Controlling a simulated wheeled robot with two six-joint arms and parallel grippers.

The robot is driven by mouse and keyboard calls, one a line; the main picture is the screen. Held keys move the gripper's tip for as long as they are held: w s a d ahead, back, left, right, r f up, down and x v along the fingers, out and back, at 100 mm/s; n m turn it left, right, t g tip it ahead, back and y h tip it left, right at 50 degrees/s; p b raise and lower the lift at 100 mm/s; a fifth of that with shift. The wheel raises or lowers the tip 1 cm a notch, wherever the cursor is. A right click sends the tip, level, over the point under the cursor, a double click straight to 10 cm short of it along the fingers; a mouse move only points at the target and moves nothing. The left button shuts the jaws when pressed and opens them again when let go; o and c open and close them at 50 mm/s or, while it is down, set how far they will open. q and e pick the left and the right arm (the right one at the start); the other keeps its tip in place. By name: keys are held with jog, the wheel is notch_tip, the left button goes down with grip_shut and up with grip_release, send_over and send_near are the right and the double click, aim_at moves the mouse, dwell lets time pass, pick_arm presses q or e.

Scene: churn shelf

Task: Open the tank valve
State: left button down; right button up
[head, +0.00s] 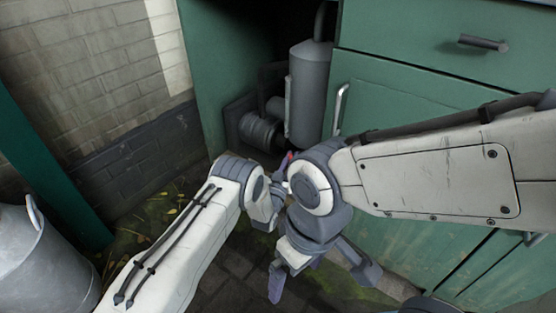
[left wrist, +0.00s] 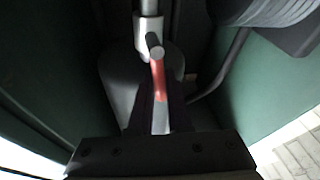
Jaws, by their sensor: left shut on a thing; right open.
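In the left wrist view, the valve has a red lever (left wrist: 158,80) on a pale metal fitting (left wrist: 148,32) with a vertical pipe above it. My left gripper (left wrist: 159,98) is shut on the red lever, with a dark finger on each side. In the head view, a grey tank (head: 308,88) stands in the open green cabinet. My right gripper (head: 318,277) is open and empty, lower and nearer, pointing down over the floor.
Grey pump-like machinery (head: 259,130) sits left of the tank. Green cabinet doors and drawers (head: 420,115) with metal handles stand at right. A brick wall (head: 95,75) is at left, and a metal churn (head: 42,262) stands at lower left. Mossy paving lies between.

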pick_arm(q)
jog(key=shift+s+d+f+m+h, duration=0.1)
jog(key=shift+s+m+h, duration=0.1)
jog(key=shift+m, duration=0.35)
jog(key=shift+s+d+f+m+h, duration=0.1)
jog(key=shift+m+h, duration=0.1)
jog(key=shift+m, duration=0.35)
jog(key=c, duration=0.9)
grip_release()
jog(key=shift+o, duration=0.2)
jog(key=shift+r, duration=0.15)
jog(key=p+v, duration=0.5)
jog(key=v, duration=0.5)
